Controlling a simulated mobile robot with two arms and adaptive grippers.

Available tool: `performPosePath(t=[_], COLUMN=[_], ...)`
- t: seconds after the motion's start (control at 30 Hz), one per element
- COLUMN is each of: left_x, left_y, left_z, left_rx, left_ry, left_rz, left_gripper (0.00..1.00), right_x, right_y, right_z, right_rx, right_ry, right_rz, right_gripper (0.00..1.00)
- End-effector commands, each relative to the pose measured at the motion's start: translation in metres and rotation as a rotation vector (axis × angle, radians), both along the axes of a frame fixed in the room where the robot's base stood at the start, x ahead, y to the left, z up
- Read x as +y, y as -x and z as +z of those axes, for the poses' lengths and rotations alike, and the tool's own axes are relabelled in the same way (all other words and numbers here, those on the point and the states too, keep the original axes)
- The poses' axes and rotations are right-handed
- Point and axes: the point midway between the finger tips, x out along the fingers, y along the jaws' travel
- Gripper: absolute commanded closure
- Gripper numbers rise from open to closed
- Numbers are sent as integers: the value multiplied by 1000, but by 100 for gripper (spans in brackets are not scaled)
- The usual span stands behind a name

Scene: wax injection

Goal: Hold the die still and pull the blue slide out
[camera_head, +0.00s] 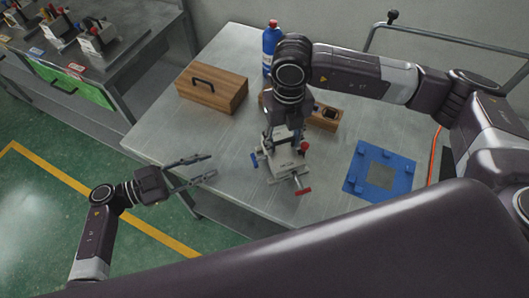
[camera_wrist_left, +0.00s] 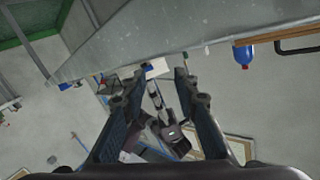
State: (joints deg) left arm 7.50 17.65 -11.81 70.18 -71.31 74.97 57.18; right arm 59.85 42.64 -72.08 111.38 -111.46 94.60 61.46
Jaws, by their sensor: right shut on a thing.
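The die (camera_head: 286,168) is a light grey metal block on the metal table, left of the blue fixture. A blue-ended slide (camera_head: 254,159) sticks out of its left side. A red ball knob (camera_head: 304,146) and a red cross handle (camera_head: 303,187) are on its right and front. My right gripper (camera_head: 274,138) reaches down from above and is shut on the die's back part; its fingertips are partly hidden. My left gripper (camera_head: 205,167) is open and empty, left of the blue slide and apart from it. Its spread fingers also show in the left wrist view (camera_wrist_left: 158,84).
On the metal table (camera_head: 345,132) stand a wooden box (camera_head: 212,88) with a black handle, a blue bottle (camera_head: 270,45), a small wooden holder (camera_head: 325,118) and a flat blue fixture (camera_head: 381,171). A bench (camera_head: 120,62) with similar dies stands at the far left.

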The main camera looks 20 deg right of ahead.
Motion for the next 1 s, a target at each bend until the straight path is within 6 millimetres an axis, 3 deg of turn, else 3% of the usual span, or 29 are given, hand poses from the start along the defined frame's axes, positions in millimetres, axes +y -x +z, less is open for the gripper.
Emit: performPosePath(t=[0.1, 0.2, 0.4, 0.6, 0.83, 1.0], left_x=[21, 25, -4, -23, -42, -72], left_y=[-22, -20, 31, 64, 65, 53], left_z=[4, 9, 14, 25, 25, 19], left_rx=[-148, -287, -493, -604, -630, -628], left_ry=[-113, -202, -287, -310, -310, -307], left_rz=[110, 160, 129, 109, 107, 107], left_gripper=[72, 72, 72, 72, 72, 72], right_x=[0, 0, 0, 0, 0, 0], right_y=[0, 0, 0, 0, 0, 0], right_z=[0, 0, 0, 0, 0, 0], right_rx=[0, 0, 0, 0, 0, 0], right_ry=[1, 1, 0, 1, 1, 0], right_rz=[0, 0, 0, 0, 0, 0], right_gripper=[100, 100, 100, 100, 100, 100])
